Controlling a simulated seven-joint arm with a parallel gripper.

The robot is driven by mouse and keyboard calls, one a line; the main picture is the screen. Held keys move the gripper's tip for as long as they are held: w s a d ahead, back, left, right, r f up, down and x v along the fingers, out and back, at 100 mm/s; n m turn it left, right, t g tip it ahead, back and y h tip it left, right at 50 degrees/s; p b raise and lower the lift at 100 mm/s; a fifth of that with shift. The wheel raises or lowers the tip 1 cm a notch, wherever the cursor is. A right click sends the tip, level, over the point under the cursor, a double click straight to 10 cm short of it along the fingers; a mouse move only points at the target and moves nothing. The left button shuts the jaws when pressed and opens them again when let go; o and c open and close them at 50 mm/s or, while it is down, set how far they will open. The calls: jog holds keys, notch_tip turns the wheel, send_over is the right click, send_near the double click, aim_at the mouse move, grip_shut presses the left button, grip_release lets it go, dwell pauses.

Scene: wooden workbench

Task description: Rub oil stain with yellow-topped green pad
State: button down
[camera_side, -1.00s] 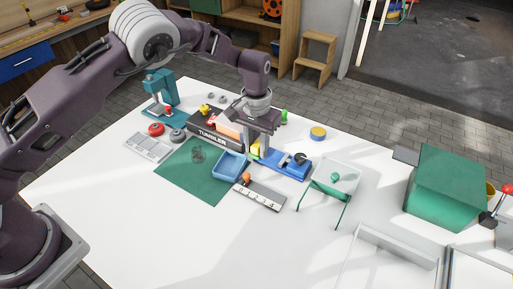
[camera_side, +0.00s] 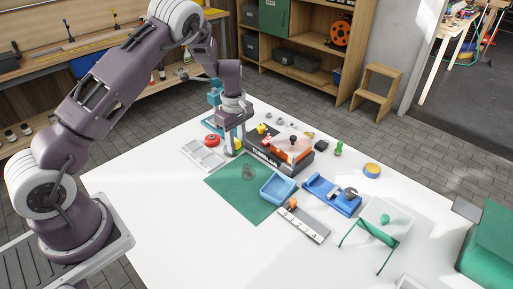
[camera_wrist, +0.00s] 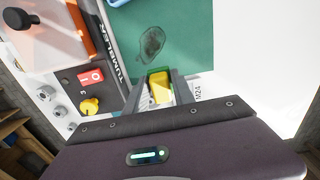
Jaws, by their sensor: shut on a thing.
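A little yellow (camera_side: 239,143) also shows at the fingers in the side view. The oil stain (camera_side: 249,172) is a dark, glossy patch on the green mat (camera_side: 238,198). In the wrist view the stain (camera_wrist: 151,43) lies just beyond the fingertips. My gripper is beside the mat's back left edge, to the left of the stain. Whether the pad touches anything cannot be told.
The black tumbler machine (camera_side: 280,160) stands close right of my gripper. A grey sorting tray (camera_side: 203,156) and a red round thing (camera_side: 211,141) are at its left. A blue bin (camera_side: 278,189) sits at the mat's right edge. The white bench front (camera_side: 170,215) is clear.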

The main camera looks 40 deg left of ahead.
aim_at(241, 166)
jog(key=shift+f, duration=3.2)
jog(key=shift+d+f, duration=0.7)
jog(key=shift+f, duration=0.2)
jog(key=shift+d, duration=3.2)
jog(key=shift+a, duration=3.9)
jog(key=shift+w, duration=0.8)
jog(key=shift+s+d, duration=0.1)
jog(key=shift+d, duration=3.8)
jog(key=shift+a, duration=3.75)
jog(key=shift+a+r, duration=0.15)
jog(key=shift+a, duration=0.05)
jog(key=shift+r, duration=4)
